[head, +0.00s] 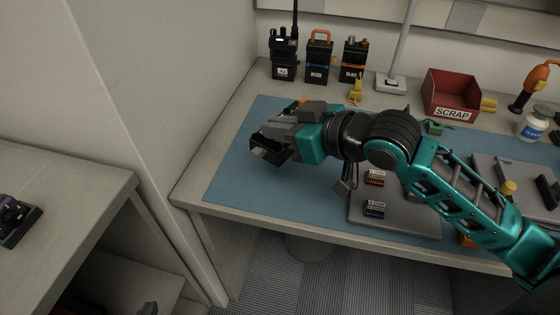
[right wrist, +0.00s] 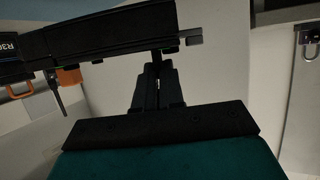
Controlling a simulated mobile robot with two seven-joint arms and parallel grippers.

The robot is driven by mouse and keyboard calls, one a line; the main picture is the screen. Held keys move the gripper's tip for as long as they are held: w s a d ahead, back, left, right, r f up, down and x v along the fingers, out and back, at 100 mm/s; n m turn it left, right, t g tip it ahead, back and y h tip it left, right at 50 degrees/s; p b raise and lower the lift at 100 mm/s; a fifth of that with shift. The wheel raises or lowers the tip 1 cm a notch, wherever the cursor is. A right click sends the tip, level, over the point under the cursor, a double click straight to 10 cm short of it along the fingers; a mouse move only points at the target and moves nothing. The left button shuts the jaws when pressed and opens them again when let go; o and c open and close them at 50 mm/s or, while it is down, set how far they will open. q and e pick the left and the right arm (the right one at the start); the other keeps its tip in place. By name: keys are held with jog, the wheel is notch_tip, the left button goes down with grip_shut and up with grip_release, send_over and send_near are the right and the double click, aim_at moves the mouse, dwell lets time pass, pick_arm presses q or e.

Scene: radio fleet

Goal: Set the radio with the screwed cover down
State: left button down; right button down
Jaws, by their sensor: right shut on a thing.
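My right gripper (head: 262,146) reaches in from the right over the left part of the blue mat (head: 232,170). It is shut on a dark radio, mostly hidden by the hand in the head view. In the right wrist view the radio (right wrist: 110,38) is a long black body across the fingertips, with a cut-off label starting "R3" at the left edge. I cannot tell whether it touches the mat, and no screwed cover is clear on it. Radios R25 (head: 283,72), R35 (head: 319,74) and R40 (head: 353,73) stand upright at the back. My left gripper is not in view.
A red SCRAP bin (head: 450,93), a white bottle (head: 533,126) and an orange-handled tool (head: 535,82) are at the back right. A grey tray (head: 400,223) with small labelled blocks lies under my arm. The front-left mat is clear; a wall (head: 190,110) borders the left.

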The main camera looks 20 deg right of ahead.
aim_at(287, 158)
jog(key=shift+f, duration=1.4)
notch_tip(287, 158, down, 4)
jog(key=shift+f+b, duration=0.1)
jog(key=shift+b, duration=0.7)
jog(key=c, duration=1.2)
grip_release()
jog(key=shift+c, duration=0.2)
pick_arm(q)
jog(key=shift+w+d+r+h, duration=0.1)
jog(key=shift+w+d+h, duration=0.2)
jog(key=shift+w+d, duration=0.25)
jog(key=shift+a, duration=0.1)
pick_arm(e)
jog(key=shift+s+d, duration=0.1)
pick_arm(q)
jog(key=shift+s+a+r+p, duration=0.15)
jog(key=shift+a+r+p, duration=0.15)
jog(key=shift+p, duration=0.5)
pick_arm(e)
jog(key=v, duration=1.1)
jog(key=shift+s+d, duration=0.15)
jog(key=shift+s, duration=0.1)
